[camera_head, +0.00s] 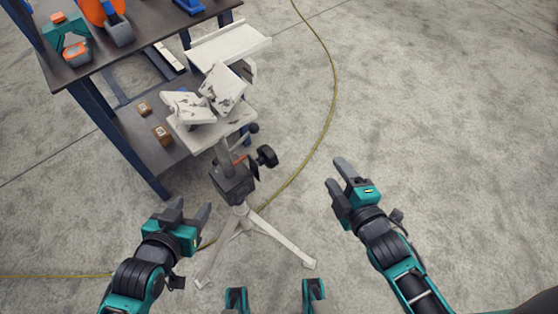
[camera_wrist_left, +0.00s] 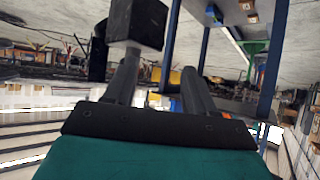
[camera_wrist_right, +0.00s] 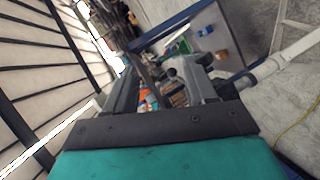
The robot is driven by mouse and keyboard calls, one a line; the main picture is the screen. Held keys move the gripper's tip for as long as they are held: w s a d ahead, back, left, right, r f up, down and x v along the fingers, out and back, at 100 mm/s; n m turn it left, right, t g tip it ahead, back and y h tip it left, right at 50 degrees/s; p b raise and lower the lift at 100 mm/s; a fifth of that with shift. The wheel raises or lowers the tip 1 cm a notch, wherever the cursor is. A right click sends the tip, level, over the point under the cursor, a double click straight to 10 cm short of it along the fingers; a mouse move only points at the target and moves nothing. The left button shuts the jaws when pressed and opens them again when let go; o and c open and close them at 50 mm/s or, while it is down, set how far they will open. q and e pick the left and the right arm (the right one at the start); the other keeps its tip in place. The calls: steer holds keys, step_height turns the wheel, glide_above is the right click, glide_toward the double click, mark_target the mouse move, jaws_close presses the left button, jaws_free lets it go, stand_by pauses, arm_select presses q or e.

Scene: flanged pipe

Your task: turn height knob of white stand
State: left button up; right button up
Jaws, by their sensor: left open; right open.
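The white stand (camera_head: 246,219) stands on its splayed legs in the middle of the head view, with a worn white top (camera_head: 213,121) holding white blocks. A black knob (camera_head: 267,156) sticks out to the right of the dark collar (camera_head: 232,184) on its post. A smaller dark handle (camera_head: 252,128) shows above it. My left gripper (camera_head: 190,212) is open and empty, left of and nearer than the collar. My right gripper (camera_head: 344,182) is open and empty, to the right of the knob and apart from it. In the left wrist view, a dark block (camera_wrist_left: 137,24) shows beyond the fingers.
A dark-topped workbench (camera_head: 140,37) with blue legs stands behind and left of the stand, holding tools. Small brown boxes (camera_head: 162,134) sit on its lower shelf. A yellow cable (camera_head: 331,105) curves across the floor. The concrete floor (camera_head: 450,110) at right is clear.

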step_height(320, 180, down, 5)
steer(key=w+a+n+t+y+b, duration=0.1)
steer(key=w+a+n+y+b, duration=0.3)
steer(key=n, duration=0.7)
steer(key=n+y+b, duration=0.3)
steer(key=n+b, duration=0.3)
steer(key=n, duration=0.9)
glide_toward(274, 160)
steer(key=shift+g, duration=0.3)
steer(key=b+x, duration=0.2)
steer(key=x, duration=1)
steer(key=shift+r, duration=0.1)
steer(key=shift+w+a, duration=0.2)
steer(key=shift+w, duration=0.25)
arm_select(q)
step_height(274, 160, down, 10)
steer(key=w+d, duration=0.1)
steer(key=d, duration=0.1)
steer(key=shift+d+h, duration=0.25)
steer(key=shift+h, duration=0.15)
steer(key=shift+w+r, duration=0.1)
